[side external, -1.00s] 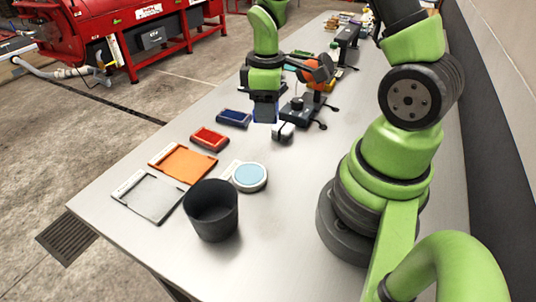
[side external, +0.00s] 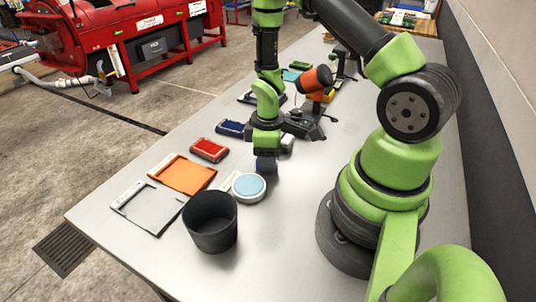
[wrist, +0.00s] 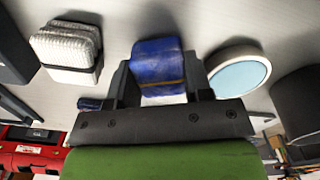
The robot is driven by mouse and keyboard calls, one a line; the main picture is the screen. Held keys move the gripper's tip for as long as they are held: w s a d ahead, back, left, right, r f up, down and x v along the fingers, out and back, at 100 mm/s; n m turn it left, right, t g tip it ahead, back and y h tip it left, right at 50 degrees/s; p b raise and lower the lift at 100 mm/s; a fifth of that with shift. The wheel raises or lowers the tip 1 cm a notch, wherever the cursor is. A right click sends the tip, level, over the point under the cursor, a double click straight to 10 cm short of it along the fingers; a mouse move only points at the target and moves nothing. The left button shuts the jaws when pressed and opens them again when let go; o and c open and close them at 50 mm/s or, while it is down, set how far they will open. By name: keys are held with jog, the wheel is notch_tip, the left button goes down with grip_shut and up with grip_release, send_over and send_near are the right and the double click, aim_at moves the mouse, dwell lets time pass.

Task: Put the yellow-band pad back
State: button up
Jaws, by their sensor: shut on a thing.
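My gripper (wrist: 158,90) is shut on a blue pad (wrist: 158,62) with a thin yellow-orange band across it. In the side external view my gripper (side external: 266,157) points down, with the blue pad (side external: 266,165) at its tip, just behind the round light-blue-topped dish. Whether the pad touches the table cannot be told. The side view is too small to show the band. A pale quilted pad (wrist: 66,50) lies apart from my gripper, at the left of the wrist view; a small white block also shows behind my gripper in the side view (side external: 287,142).
The round dish (side external: 249,187) stands close to my gripper, with a dark open cup (side external: 211,222) in front. Grey (side external: 150,226), orange (side external: 183,175), red (side external: 209,150) and blue (side external: 230,128) flat items line the left edge. A dark device (side external: 303,125) stands behind. Table right of the dish is clear.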

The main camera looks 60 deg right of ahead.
jog(key=o, duration=0.9)
jog(key=shift+f, duration=0.15)
jog(key=shift+c, duration=0.2)
jog(key=s+a+r+m+t, duration=0.1)
jog(key=a+r+m+t, duration=0.1)
jog(key=r, duration=0.9)
jog(key=a+r+m+t, duration=0.1)
jog(key=a+r+m, duration=0.15)
jog(key=r, duration=0.95)
jog(key=s+a+r+m+t+y, duration=0.2)
jog(key=s+a+r+m+t, duration=0.2)
jog(key=s+a+r, duration=0.2)
jog(key=shift+s+a+r, duration=0.2)
jog(key=shift+s+r, duration=0.55)
jog(key=shift+s, duration=0.55)
